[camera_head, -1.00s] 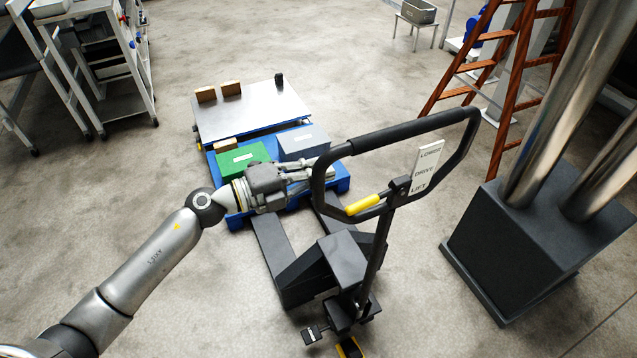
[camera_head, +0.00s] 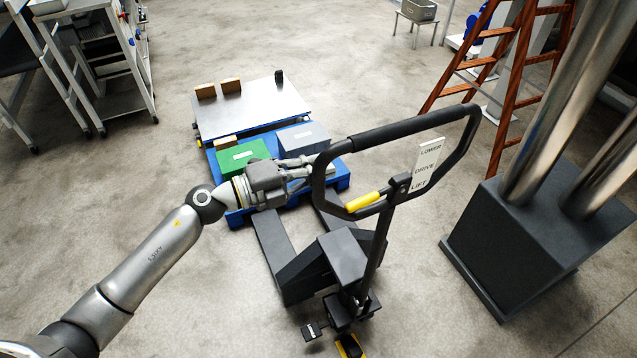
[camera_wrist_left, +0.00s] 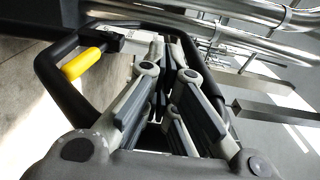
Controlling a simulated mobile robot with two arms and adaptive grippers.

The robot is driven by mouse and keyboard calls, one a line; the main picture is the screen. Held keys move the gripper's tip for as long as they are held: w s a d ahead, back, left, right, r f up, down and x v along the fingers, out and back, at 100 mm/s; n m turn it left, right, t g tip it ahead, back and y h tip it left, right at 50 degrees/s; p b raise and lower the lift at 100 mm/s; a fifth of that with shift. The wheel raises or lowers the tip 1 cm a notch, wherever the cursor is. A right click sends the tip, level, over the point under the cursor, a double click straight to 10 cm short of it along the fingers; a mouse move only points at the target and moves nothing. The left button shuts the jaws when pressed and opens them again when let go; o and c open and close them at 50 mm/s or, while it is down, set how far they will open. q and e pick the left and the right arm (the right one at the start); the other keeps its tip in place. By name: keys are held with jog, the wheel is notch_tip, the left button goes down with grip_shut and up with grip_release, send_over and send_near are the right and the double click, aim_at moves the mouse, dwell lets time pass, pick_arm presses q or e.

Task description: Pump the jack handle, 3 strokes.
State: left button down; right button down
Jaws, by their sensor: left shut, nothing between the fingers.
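The pallet jack's black loop handle (camera_head: 410,131) stands upright on its shaft, with a yellow lever (camera_head: 362,202) inside the loop and a white LOWER/DRIVE/LIFT label (camera_head: 427,166). My left gripper (camera_head: 325,166) is at the loop's left side, its fingers reaching toward the bar. In the left wrist view, the fingers (camera_wrist_left: 175,50) are shut with nothing between them, and the handle loop (camera_wrist_left: 50,75) and yellow lever (camera_wrist_left: 82,64) show beyond and to the left. Whether the fingers touch the bar I cannot tell. My right gripper is not in view.
The jack's forks (camera_head: 268,235) run toward a blue pallet (camera_head: 235,217) carrying a green box (camera_head: 240,157) and a grey box (camera_head: 303,138). A dark block with steel columns (camera_head: 520,245) stands at right, near an orange ladder (camera_head: 513,110).

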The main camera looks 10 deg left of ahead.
aim_at(315, 190)
pick_arm(q)
jog(key=s+d+p, duration=0.2)
jog(key=s, duration=0.1)
jog(key=s+d+p, duration=0.1)
jog(key=shift+s+r+p, duration=0.15)
jog(key=shift+s+p, duration=0.05)
jog(key=shift+p, duration=0.1)
jog(key=shift+s+d, duration=0.2)
jog(key=shift+s, duration=0.1)
jog(key=s+d, duration=0.1)
jog(key=s+d+p, duration=0.1)
jog(key=s, duration=0.1)
jog(key=s+d+p, duration=0.1)
jog(key=shift+s+d+f, duration=0.15)
jog(key=shift+s+f, duration=0.1)
jog(key=shift+s, duration=0.15)
